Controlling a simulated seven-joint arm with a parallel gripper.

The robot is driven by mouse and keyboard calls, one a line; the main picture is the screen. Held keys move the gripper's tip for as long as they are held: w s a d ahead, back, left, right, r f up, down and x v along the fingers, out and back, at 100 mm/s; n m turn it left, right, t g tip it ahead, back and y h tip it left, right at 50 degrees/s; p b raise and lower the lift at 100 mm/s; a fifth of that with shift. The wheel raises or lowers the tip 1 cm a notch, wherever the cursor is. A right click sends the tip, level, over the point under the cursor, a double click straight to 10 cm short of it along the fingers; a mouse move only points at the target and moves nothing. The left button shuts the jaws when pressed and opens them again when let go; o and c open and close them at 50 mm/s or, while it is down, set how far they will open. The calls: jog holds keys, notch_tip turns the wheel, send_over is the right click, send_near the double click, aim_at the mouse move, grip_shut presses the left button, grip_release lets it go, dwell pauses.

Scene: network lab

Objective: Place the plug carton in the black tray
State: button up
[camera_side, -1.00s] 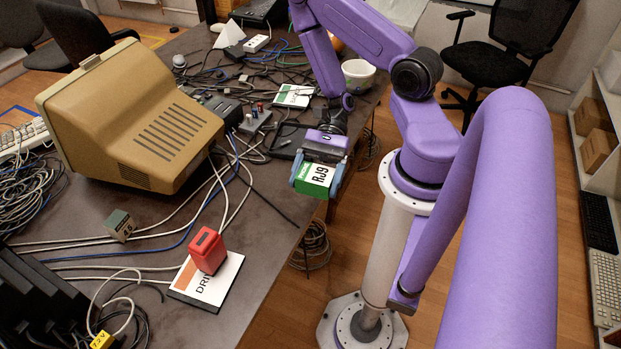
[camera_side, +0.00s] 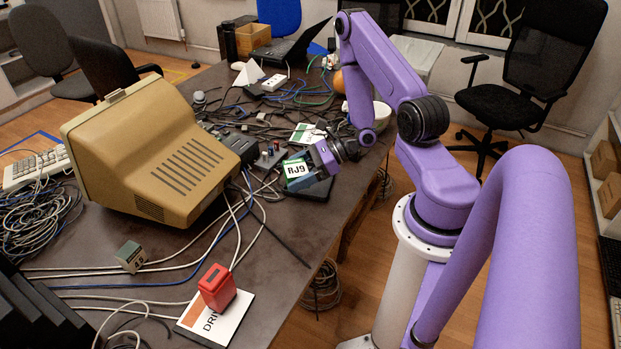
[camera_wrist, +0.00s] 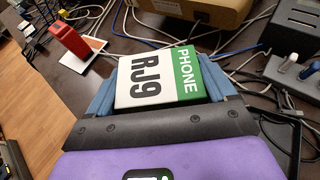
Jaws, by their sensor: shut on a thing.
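The plug carton (camera_side: 297,169) is a small white and green box marked RJ9. My gripper (camera_side: 306,171) is shut on it. In the wrist view the carton (camera_wrist: 160,77) sits between the two blue fingers of my gripper (camera_wrist: 158,88), its PHONE RJ9 face towards the camera. The black tray (camera_side: 319,193) lies flat on the table near its right edge. In the side view the carton and gripper overlap the tray's upper left part and hide some of it; the gap in height is unclear. The tray's rim (camera_wrist: 296,140) shows at the right of the wrist view.
A box with coloured knobs (camera_side: 269,156) stands just left of the tray, among loose cables. A beige monitor (camera_side: 160,160) fills the table's left. A red object (camera_side: 217,287) stands on a white card at the front. A small grey-green box (camera_side: 130,256) lies beyond cables.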

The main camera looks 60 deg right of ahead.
jog(key=w+d+f+m+t+h, duration=0.1)
jog(key=d+m+t+h, duration=0.1)
jog(key=d+m+h, duration=0.45)
jog(key=w+d+m+t+h, duration=0.2)
jog(key=d+h, duration=0.1)
jog(key=d, duration=0.6)
jog(key=shift+n+y, duration=0.25)
jog(key=shift+s+f, duration=0.15)
jog(key=shift+f, duration=1.75)
jog(key=shift+s+f, duration=0.1)
jog(key=shift+f, duration=1.8)
jog(key=shift+f, duration=0.35)
jog(key=o, duration=0.9)
